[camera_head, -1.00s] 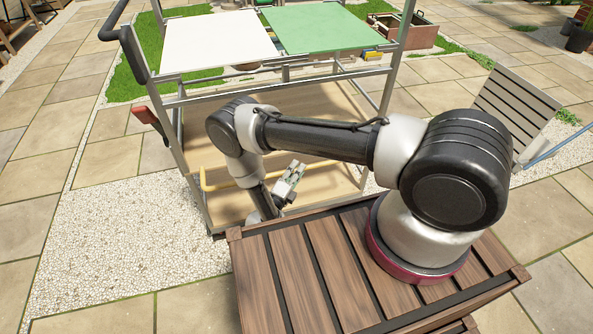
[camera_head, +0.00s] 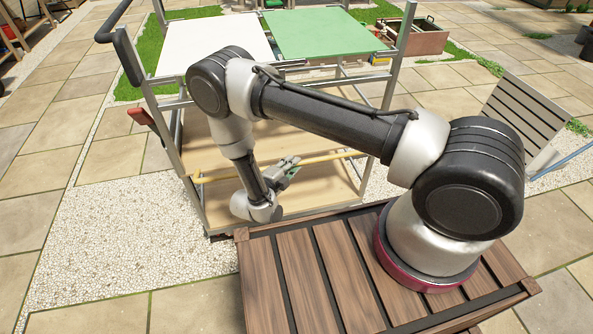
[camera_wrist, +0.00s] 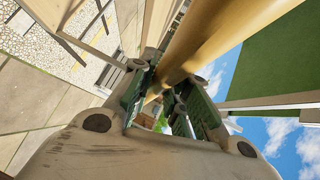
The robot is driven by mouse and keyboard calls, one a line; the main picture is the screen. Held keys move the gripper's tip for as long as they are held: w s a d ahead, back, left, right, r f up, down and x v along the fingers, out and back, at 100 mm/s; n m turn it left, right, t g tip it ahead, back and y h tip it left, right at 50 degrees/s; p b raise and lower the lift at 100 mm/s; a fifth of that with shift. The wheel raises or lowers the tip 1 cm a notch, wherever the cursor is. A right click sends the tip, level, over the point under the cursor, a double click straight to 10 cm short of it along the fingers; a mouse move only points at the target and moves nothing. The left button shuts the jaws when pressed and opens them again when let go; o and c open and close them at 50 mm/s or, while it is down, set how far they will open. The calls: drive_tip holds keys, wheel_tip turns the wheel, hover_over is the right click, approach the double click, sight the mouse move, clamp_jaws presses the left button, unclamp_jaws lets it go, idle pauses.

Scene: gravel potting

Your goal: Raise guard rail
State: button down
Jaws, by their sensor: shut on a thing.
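The yellow guard rail (camera_head: 322,158) is a thin bar across the near side of a grey metal cart (camera_head: 181,163), at the level of its wooden shelves. My gripper (camera_head: 288,168) is shut on the rail near its middle. In the wrist view the rail (camera_wrist: 205,38) looms large and runs down between the green-padded fingers of my gripper (camera_wrist: 160,98). My arm hides part of the rail, and the exact contact is partly covered by the fingers.
The cart's top carries a white panel (camera_head: 215,45) and a green panel (camera_head: 325,33). A red lever (camera_head: 142,117) sticks out on its left. A grey slatted panel (camera_head: 518,112) stands at the right. Gravel (camera_head: 110,240) lies clear to the left.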

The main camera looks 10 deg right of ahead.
drive_tip(key=w+r+n+g+y, duration=0.1)
drive_tip(key=w+r+n+g, duration=0.2)
drive_tip(key=w+r, duration=0.3)
drive_tip(key=shift+w+n+g+y, duration=0.35)
drive_tip(key=shift+w+g, duration=0.55)
drive_tip(key=shift+w, duration=1)
drive_tip(key=shift+w+r, duration=0.1)
drive_tip(key=shift+r, duration=0.05)
drive_tip(key=c, duration=1.5)
unclamp_jaws()
drive_tip(key=shift+o, duration=0.7)
drive_tip(key=v, duration=1.2)
